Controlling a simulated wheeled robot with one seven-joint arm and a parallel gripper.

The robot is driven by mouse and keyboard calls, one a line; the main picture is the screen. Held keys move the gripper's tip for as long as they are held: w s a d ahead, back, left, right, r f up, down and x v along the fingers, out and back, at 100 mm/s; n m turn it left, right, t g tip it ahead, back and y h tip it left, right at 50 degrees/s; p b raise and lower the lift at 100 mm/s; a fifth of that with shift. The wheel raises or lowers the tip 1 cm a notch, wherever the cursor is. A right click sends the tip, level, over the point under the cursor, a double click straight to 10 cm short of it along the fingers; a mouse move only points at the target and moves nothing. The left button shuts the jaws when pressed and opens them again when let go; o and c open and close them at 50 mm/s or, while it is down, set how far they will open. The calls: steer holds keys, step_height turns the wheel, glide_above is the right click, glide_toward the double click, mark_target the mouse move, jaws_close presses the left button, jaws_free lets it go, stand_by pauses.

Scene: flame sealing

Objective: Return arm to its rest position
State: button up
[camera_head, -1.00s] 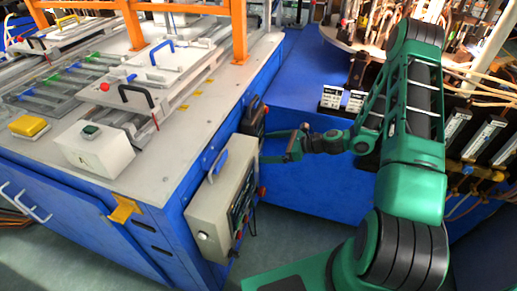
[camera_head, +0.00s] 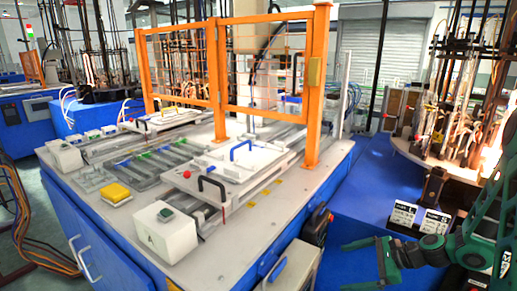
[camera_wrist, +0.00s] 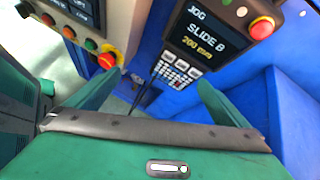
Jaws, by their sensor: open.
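My green arm (camera_head: 480,245) reaches in from the right edge of the head view. My gripper (camera_head: 352,266) is open and empty, with its two fingers pointing left toward the side of the blue-sided workbench (camera_head: 140,240). It is low, over blue surfaces right of the bench. In the wrist view my gripper (camera_wrist: 150,97) has its fingers spread wide with nothing between them. Beyond them is a dark handheld pendant (camera_wrist: 200,45) reading "JOG SLIDE B 200 mm", with a red button. The gripper appears apart from it.
A grey control box (camera_head: 292,268) is on the bench side, left of my gripper; its buttons (camera_wrist: 107,60) show in the wrist view. Orange guard frames (camera_head: 265,75) stand on the bench. Two small black-and-white display cards (camera_head: 418,217) and a round glassware machine (camera_head: 445,150) are near my arm.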

steer(key=s+d+r+n+g+h, duration=0.1)
steer(key=s+d+r+n+h, duration=0.2)
steer(key=s+r, duration=0.4)
steer(key=s+d+r+n+g+h, duration=0.2)
steer(key=s+r+n, duration=0.4)
steer(key=s, duration=0.7)
steer(key=s+d+r+n+g+h, duration=0.2)
steer(key=s+d+r+n+h, duration=0.2)
steer(key=s+r, duration=0.4)
steer(key=s+d, duration=0.1)
steer(key=s, duration=0.1)
steer(key=shift+s+r+n, duration=0.25)
steer(key=shift+s+n, duration=0.05)
steer(key=shift+n, duration=0.1)
steer(key=shift+w+f+h, duration=0.25)
steer(key=shift+w+h, duration=0.05)
steer(key=shift+w, duration=0.3)
